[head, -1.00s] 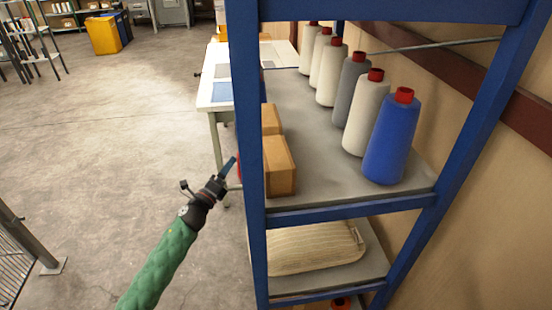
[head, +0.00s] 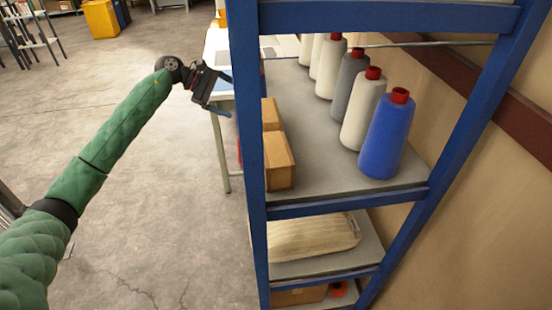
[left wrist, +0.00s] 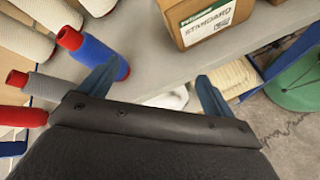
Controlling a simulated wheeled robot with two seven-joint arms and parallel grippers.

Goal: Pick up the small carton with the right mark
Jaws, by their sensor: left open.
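Two small brown cartons stand on the upper shelf along its left edge. The nearer carton (head: 280,163) is larger in the head view, and the farther carton (head: 270,114) is partly hidden by the blue post. No mark is readable on either there. In the left wrist view a carton (left wrist: 206,25) has a white label with a green strip, reading STANDARD. My left gripper (head: 225,95) is open and empty, just outside the shelf's left side. Its two blue fingers (left wrist: 157,80) are apart in the left wrist view, short of the carton. My right gripper is out of view.
The blue shelf post (head: 248,130) stands between my gripper and the cartons. Several thread cones, one blue (head: 387,138), line the shelf's right side. A cream pillow (head: 314,237) lies on the shelf below. A white table (head: 218,45) stands behind.

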